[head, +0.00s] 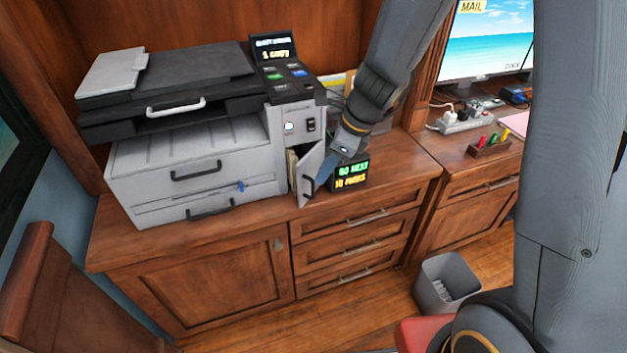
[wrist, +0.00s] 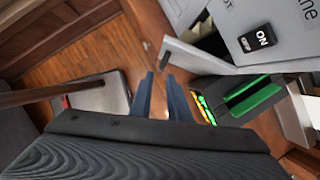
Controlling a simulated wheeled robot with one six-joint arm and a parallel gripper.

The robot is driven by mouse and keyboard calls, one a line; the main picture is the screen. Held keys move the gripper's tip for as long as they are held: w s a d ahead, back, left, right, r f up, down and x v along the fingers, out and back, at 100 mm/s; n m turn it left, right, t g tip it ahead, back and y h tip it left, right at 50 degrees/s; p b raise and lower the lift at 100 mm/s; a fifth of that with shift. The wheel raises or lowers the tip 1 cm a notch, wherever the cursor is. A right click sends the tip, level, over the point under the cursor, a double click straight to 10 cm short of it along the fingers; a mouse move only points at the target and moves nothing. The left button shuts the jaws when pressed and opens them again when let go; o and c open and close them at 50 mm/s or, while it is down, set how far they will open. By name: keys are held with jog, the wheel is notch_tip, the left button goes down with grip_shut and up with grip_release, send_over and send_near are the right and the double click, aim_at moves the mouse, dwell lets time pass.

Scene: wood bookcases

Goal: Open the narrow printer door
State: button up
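The printer (head: 190,150) stands on the wooden cabinet. Its narrow door (head: 311,172) is a light grey panel at the front right, swung partly outward, with a dark opening and paper-like edges visible behind it. The door has a small dark handle (head: 309,187). In the wrist view the door (wrist: 200,57) runs from upper left to right, beyond the fingertips. I cannot tell whether a finger touches the door.
A small display box (head: 351,174) with green and yellow text stands close to the right of my gripper. A power strip (head: 465,120) and a pen holder (head: 490,147) are on the right desk. A grey bin (head: 447,280) stands on the floor. The cabinet top's front edge is clear.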

aim_at(313, 195)
jog(key=shift+m, duration=0.3)
jog(key=b+x, duration=0.1)
jog(key=x, duration=0.7)
jog(key=shift+w+a+r, duration=0.1)
jog(key=shift+w+a, duration=0.05)
jog(key=shift+c, duration=0.3)
grip_shut()
dwell(0.7)
